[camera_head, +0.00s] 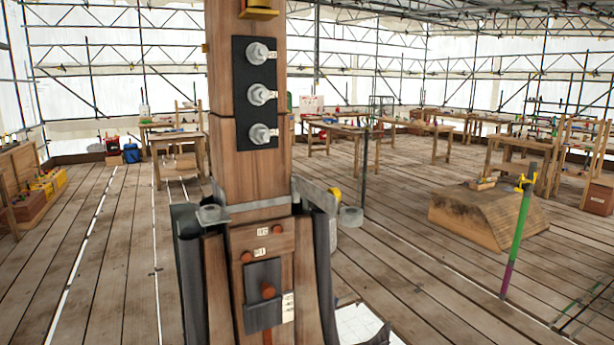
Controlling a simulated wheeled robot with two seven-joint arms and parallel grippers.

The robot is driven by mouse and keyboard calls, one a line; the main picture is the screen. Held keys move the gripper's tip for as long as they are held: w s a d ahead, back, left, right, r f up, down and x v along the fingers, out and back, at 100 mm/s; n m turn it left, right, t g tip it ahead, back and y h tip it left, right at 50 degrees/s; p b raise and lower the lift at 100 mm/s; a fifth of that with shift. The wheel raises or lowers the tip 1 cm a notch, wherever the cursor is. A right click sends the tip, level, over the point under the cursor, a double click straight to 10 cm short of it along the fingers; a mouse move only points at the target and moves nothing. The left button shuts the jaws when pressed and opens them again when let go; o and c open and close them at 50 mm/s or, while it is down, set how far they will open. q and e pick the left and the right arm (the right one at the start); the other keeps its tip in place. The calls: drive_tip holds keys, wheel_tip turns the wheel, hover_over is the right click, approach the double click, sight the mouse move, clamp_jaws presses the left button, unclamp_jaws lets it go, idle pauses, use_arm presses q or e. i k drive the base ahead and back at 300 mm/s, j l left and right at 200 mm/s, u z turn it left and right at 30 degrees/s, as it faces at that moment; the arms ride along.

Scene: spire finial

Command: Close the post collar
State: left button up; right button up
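The wooden post (225,150) stands upright in the middle of the camera_head view. A grey metal collar band (262,204) crosses its front face, just above the lower block. A grey lug (212,215) sticks out on the left of the post. On the right, a grey metal arm (314,192) juts outward from the post, with a yellow piece (336,193) and a grey round end piece (350,216) near its outer end. The collar's back is hidden by the post, so I cannot tell whether its ends meet. Neither of my grippers shows.
A black plate with several bolts (262,95) is on the post above the collar. Dark upright sheets (188,265) flank its base. A timber block (470,215) and a green-and-purple pole (518,235) stand at right. Workbenches (180,145) line the back; plank floor (100,290) is open at left.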

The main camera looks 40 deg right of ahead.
sight(328, 201)
drive_tip(key=i+l, duration=0.1)
drive_tip(key=l, duration=0.45)
drive_tip(key=i+l+u, duration=0.1)
drive_tip(key=l, duration=0.45)
drive_tip(key=i+l, duration=0.15)
drive_tip(key=l, duration=0.45)
drive_tip(key=i+l+u, duration=0.1)
drive_tip(key=l, duration=0.45)
